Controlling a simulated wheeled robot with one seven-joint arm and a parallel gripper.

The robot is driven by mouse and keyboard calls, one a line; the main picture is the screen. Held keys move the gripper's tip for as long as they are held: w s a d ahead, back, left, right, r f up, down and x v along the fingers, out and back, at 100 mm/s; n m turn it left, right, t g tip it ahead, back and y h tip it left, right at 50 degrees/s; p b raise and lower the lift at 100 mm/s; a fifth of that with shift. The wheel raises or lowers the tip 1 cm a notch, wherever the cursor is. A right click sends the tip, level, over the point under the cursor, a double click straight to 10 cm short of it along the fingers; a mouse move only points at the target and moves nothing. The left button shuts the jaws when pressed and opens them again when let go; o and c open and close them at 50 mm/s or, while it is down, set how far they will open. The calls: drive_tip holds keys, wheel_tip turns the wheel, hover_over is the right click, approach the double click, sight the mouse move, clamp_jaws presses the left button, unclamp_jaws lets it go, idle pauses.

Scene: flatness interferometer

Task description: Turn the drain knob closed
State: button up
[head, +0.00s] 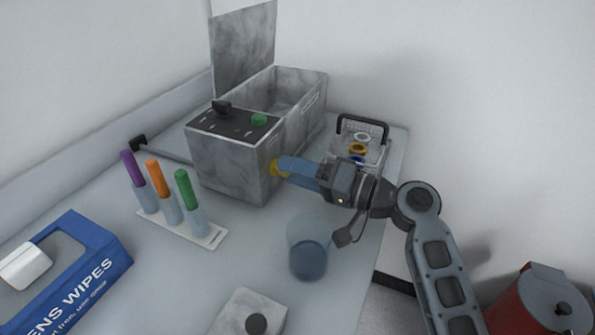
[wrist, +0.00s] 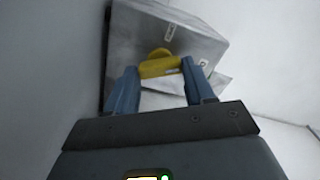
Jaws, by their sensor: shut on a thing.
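The yellow drain knob (head: 276,168) sits on the lower side wall of the grey metal tank (head: 224,163). In the wrist view the knob (wrist: 160,68) is a yellow bar lying crosswise between my two blue fingers, with a round yellow part behind it. My gripper (head: 286,167) reaches in from the right and is shut on the knob; it also shows in the wrist view (wrist: 159,66). The fingers hide part of the knob in the head view.
A clear beaker (head: 308,250) stands just in front of my gripper. A wire basket (head: 374,141) with coloured rings is close behind it. A rack (head: 213,238) of capped tubes and a blue wipes box (head: 95,275) stand to the left. A red container (head: 535,300) is at lower right.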

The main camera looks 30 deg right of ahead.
drive_tip(key=c, duration=0.4)
drive_tip(key=shift+r+m+p, duration=0.1)
drive_tip(key=shift+m+p, duration=1.05)
drive_tip(key=shift+m, duration=0.15)
drive_tip(key=shift+m+p, duration=1.1)
drive_tip(key=shift+m, duration=0.5)
drive_tip(key=o, duration=1)
drive_tip(key=shift+o, duration=0.2)
